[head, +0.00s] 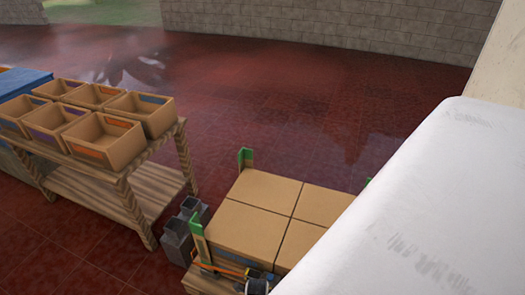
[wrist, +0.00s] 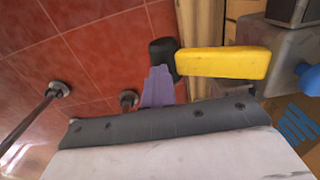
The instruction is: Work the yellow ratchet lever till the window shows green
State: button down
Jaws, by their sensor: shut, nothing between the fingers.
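The yellow ratchet lever (wrist: 222,62) lies nearly level across the upper right of the wrist view. Its left end carries a black knob (wrist: 163,60). Its right end meets a grey metal housing (wrist: 284,42) with a blue round part (wrist: 309,78) at the picture's right edge. My gripper's purple fingers (wrist: 158,88) are together and empty, just below and close by the black knob; I cannot tell whether they touch it. I see no indicator window or green in the wrist view. In the head view I cannot make out the lever or my fingers.
Cardboard boxes (head: 262,190) sit on a wooden pallet (head: 204,281) with green corner posts (head: 197,237) and an orange strap (head: 225,270). Grey containers (head: 178,242) stand beside it. A wooden bench (head: 152,190) holds several open bins (head: 104,142). Red tiled floor (head: 290,95) is clear behind.

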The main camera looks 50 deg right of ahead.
jog(key=r+p, duration=0.1)
jog(key=p, duration=0.1)
jog(key=r+p, duration=0.2)
jog(key=shift+s+a, duration=0.2)
jog(key=shift+a, duration=0.2)
jog(key=shift+r+p, duration=0.7)
jog(key=shift+p, duration=0.15)
jog(key=shift+f, duration=0.1)
